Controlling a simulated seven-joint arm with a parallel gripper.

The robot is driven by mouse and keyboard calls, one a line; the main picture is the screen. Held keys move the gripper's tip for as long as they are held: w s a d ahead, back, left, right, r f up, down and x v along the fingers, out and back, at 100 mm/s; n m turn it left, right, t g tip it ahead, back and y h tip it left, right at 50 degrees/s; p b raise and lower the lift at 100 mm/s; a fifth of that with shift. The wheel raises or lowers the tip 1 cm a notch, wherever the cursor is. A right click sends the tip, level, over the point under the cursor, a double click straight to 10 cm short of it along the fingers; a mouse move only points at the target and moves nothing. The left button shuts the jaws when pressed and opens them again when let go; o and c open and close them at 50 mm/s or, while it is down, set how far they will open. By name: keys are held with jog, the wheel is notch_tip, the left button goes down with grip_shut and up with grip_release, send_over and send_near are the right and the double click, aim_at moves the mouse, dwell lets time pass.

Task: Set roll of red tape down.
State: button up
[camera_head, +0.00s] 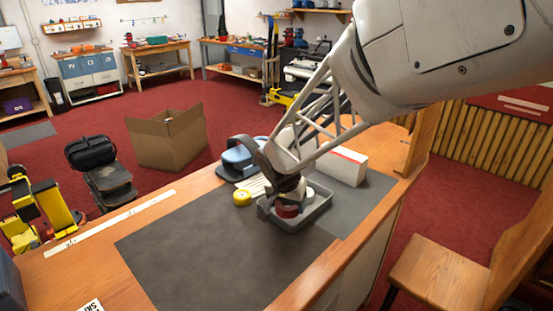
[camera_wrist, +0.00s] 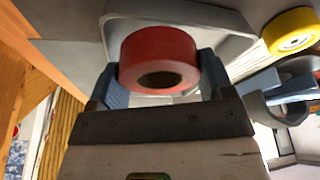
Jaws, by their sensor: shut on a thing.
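The roll of red tape (camera_wrist: 155,52) is between the two fingers of my gripper (camera_wrist: 160,85) in the wrist view, with a finger on each side. In the head view the red roll (camera_head: 288,211) shows low at the grey tray (camera_head: 318,213), under my gripper (camera_head: 289,195). My gripper is shut on the roll. Whether the roll touches the tray floor I cannot tell. The tray also shows behind the roll in the wrist view (camera_wrist: 185,22).
A yellow tape roll (camera_head: 242,198) lies left of the tray and a blue tape dispenser (camera_head: 240,160) stands behind it. A white box (camera_head: 343,166) with a red stripe is behind the tray. The dark mat (camera_head: 215,250) is clear at the front left.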

aim_at(285, 207)
jog(key=shift+w+a, duration=0.2)
jog(key=shift+w, duration=0.8)
jog(key=shift+w+a+f, duration=0.1)
jog(key=shift+w+f, duration=0.05)
jog(key=shift+w, duration=0.25)
jog(key=shift+f, duration=1.7)
jog(key=shift+f, duration=0.2)
jog(key=o, duration=1)
jog(key=shift+r, duration=0.1)
jog(key=v, duration=1.2)
jog(key=shift+r, duration=0.1)
